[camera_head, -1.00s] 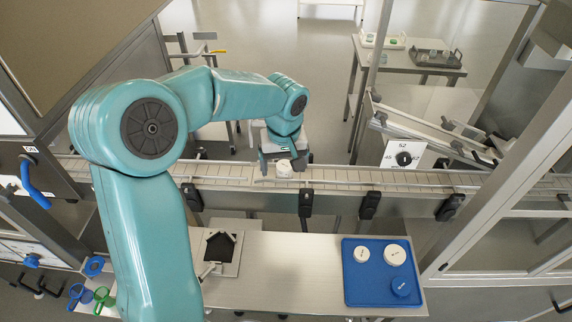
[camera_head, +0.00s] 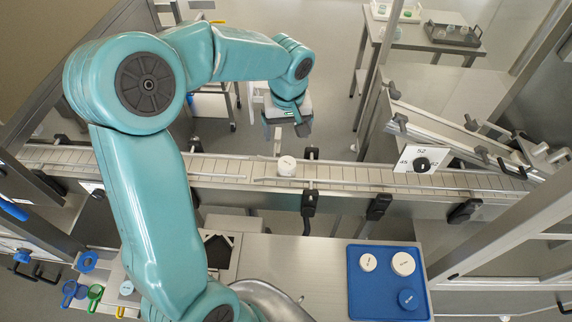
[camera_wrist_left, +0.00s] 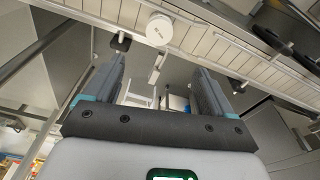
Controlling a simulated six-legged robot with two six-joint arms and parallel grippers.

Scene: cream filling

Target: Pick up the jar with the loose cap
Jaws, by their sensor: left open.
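A white jar with a white cap (camera_head: 287,166) stands on the conveyor, near the middle of the head view. It also shows at the top of the left wrist view (camera_wrist_left: 159,29), with small dark print on the cap. Whether the cap sits loose cannot be told. My left gripper (camera_head: 289,124) is beyond the jar in the head view, apart from it. In the left wrist view its two fingers (camera_wrist_left: 160,75) are spread with nothing between them. My right gripper is not in view.
The conveyor (camera_head: 215,168) has side rails and black clamps. A blue tray (camera_head: 357,303) on the near bench holds two white caps or jars and a blue one.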

